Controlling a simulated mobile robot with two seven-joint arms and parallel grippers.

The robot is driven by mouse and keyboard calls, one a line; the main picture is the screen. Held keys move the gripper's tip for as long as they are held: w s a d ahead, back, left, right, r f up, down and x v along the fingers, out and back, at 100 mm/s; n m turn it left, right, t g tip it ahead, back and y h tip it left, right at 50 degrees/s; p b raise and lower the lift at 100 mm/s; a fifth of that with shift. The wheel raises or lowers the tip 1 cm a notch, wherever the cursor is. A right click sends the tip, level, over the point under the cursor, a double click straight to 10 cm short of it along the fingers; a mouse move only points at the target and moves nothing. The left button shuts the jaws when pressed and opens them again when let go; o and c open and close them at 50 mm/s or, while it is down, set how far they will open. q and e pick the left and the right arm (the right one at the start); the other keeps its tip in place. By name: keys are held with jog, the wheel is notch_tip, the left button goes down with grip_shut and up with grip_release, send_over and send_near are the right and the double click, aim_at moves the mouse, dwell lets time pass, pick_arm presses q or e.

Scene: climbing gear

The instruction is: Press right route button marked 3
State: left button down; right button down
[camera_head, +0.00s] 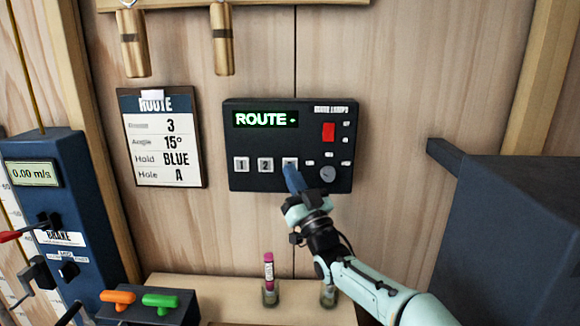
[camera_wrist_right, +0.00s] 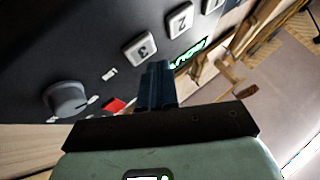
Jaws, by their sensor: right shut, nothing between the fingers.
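The dark control panel (camera_head: 262,139) hangs on the wooden wall, its green display (camera_head: 265,119) reading "ROUTE -". Below it is a row of pale square buttons: 1 (camera_head: 241,164), 2 (camera_head: 265,164) and the button marked 3 (camera_head: 287,161). Button 3 is partly covered by my right gripper (camera_head: 291,171) in the head view. In the right wrist view, button 3 (camera_wrist_right: 139,48) is clear to see. My right gripper (camera_wrist_right: 156,66) is shut and empty, its blue fingertips just beside button 3 in that picture. I cannot tell whether they touch the panel. My left gripper is not in view.
The panel also has a red switch (camera_head: 328,131) and a round grey knob (camera_head: 327,173). A route card (camera_head: 163,138) reading 3, 15°, BLUE, A hangs left. A dark block (camera_head: 500,230) stands right. A pink-capped tube (camera_head: 269,274) is on the ledge below.

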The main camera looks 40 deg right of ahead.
jog(key=shift+w, duration=0.1)
dwell(0.3)
jog(key=shift+w+d, duration=0.25)
jog(key=shift+d, duration=0.05)
jog(key=shift+w+d, duration=0.25)
jog(key=shift+w, duration=0.05)
dwell(0.7)
dwell(0.3)
jog(key=shift+s+a+f+b, duration=0.1)
jog(key=shift+s+a+b, duration=0.1)
jog(key=shift+b, duration=0.4)
jog(key=shift+s+a+b, duration=0.35)
jog(key=shift+s+b, duration=0.1)
jog(key=shift+b, duration=0.1)
